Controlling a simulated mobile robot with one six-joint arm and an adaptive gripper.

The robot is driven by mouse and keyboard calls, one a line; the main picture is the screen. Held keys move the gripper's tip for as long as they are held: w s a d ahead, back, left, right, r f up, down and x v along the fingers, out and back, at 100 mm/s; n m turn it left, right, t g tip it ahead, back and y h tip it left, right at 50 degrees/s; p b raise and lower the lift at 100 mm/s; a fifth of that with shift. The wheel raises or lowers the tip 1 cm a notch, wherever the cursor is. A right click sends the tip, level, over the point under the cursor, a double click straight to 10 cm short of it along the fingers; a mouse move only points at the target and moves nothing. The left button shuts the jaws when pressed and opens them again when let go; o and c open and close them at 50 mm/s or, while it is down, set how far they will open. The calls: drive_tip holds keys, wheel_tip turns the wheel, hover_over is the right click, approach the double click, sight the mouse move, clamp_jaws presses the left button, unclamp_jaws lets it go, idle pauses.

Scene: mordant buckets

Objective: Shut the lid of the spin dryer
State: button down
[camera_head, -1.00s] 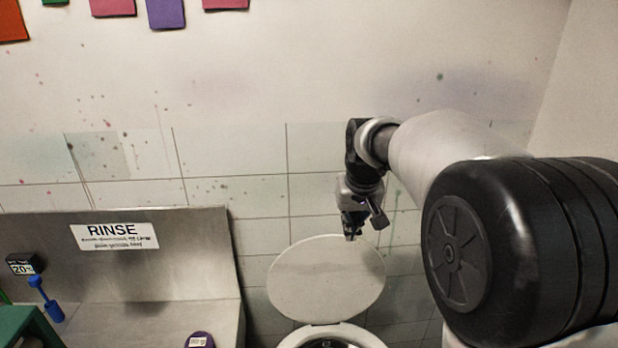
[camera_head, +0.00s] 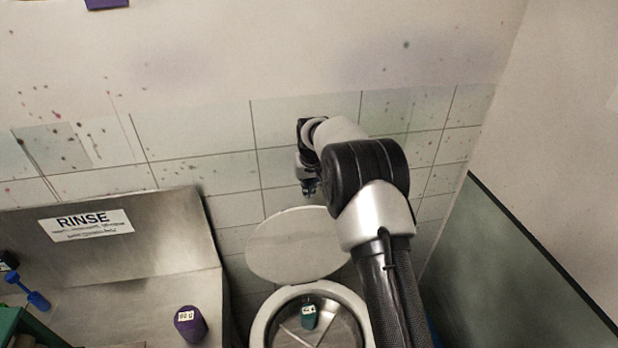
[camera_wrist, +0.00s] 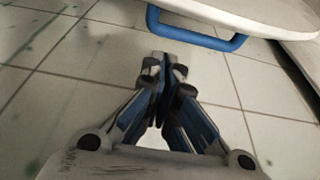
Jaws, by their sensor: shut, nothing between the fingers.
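The spin dryer (camera_head: 259,325) stands at the bottom centre of the head view. Its round white lid (camera_head: 290,245) is open, tipped up at the back against the tiled wall side. A green weight-like item with a white label (camera_head: 309,316) shows inside the drum. My gripper (camera_head: 309,192) is just above the lid's upper edge, close to the wall. In the wrist view my gripper (camera_wrist: 163,62) is shut and empty. The lid's edge (camera_wrist: 270,10) with its blue handle (camera_wrist: 195,38) lies beyond the fingertips, apart from them.
A steel sink unit with a RINSE sign (camera_head: 87,225) stands to the left. The tiled wall (camera_head: 200,135) is close behind the lid. A grey-green panel (camera_head: 530,270) runs along the right.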

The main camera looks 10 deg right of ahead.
drive_tip(key=shift+s+f+p, duration=0.2)
drive_tip(key=shift+s+f, duration=0.1)
drive_tip(key=shift+s, duration=0.6)
drive_tip(key=shift+s+f+p, duration=0.2)
drive_tip(key=shift+s+f, duration=0.05)
drive_tip(key=shift+s, duration=0.65)
drive_tip(key=shift+s, duration=0.1)
